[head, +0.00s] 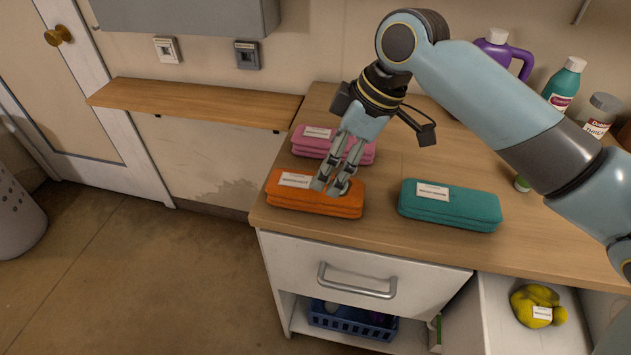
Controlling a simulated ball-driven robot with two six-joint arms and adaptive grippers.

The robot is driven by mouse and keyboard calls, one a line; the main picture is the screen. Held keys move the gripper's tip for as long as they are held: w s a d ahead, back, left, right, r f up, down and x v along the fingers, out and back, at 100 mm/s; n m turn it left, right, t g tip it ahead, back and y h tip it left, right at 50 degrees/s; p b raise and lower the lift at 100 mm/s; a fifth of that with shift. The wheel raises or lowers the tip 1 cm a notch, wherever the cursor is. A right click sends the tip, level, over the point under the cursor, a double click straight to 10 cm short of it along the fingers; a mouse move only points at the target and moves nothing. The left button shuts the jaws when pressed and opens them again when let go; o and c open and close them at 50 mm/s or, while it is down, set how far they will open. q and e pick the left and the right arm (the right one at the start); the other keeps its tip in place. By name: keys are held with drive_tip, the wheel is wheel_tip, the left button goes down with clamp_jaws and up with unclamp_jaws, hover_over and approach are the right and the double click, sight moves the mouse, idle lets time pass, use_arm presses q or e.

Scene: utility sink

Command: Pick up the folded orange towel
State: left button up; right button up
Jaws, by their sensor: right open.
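The folded orange towel (290,198) lies on the wooden counter near its front left corner, with a white label on top. My right gripper (330,187) is open and points down over the right half of the orange towel. Its fingertips are at or just above the towel's top; I cannot tell whether they touch it. The fingers hide part of the towel's top and back edge. My left gripper is not in view.
A folded pink towel (310,142) lies just behind the orange one. A folded teal towel (450,205) lies to the right. Bottles, including a purple jug (497,50), stand at the back right. Below are a drawer (350,262) and a blue basket (350,322).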

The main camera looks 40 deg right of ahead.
sight(315, 193)
drive_tip(key=shift+x, duration=1.05)
drive_tip(key=x, duration=0.5)
drive_tip(key=shift+w+a+f, duration=0.1)
drive_tip(key=shift+a+f, duration=0.1)
drive_tip(key=shift+f, duration=0.05)
drive_tip(key=c, duration=1.3)
